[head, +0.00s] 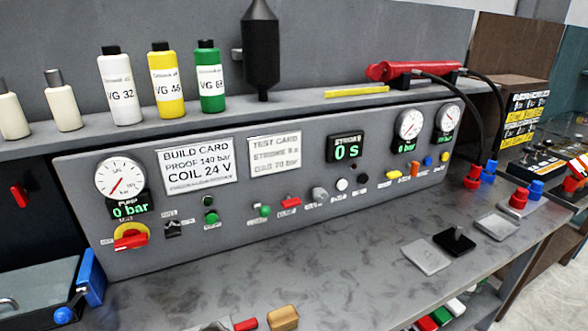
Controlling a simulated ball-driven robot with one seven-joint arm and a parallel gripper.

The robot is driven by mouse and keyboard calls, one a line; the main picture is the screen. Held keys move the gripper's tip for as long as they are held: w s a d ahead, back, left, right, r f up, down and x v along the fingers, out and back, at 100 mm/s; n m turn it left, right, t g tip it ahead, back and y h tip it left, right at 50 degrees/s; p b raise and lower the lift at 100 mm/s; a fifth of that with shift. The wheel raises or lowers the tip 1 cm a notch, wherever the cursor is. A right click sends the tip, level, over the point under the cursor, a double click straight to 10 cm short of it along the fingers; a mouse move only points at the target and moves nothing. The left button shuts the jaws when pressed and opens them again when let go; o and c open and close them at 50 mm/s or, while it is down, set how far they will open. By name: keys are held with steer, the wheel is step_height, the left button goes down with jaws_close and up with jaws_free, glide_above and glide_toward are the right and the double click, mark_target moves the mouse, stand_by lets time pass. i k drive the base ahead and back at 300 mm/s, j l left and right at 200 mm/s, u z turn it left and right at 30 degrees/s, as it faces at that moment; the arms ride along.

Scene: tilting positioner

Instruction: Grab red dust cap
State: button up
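Several small red cap-like pieces stand at the right end of the bench, and I cannot tell for sure which one is the red dust cap. One red piece (473,177) stands beside a blue piece (488,174) near the panel's right end. Another red piece (518,199) stands beside a blue piece (535,190) on a light plate, nearer the right edge. A further red piece (570,184) is at the right edge of the view. My gripper is not in view.
A grey bench top (330,250) has clear room in the middle. A gauge panel (270,200) stands behind; a black hose (465,110) hangs down near the caps.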

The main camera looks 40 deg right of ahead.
mark_target(521, 193)
steer(key=z, duration=2.1)
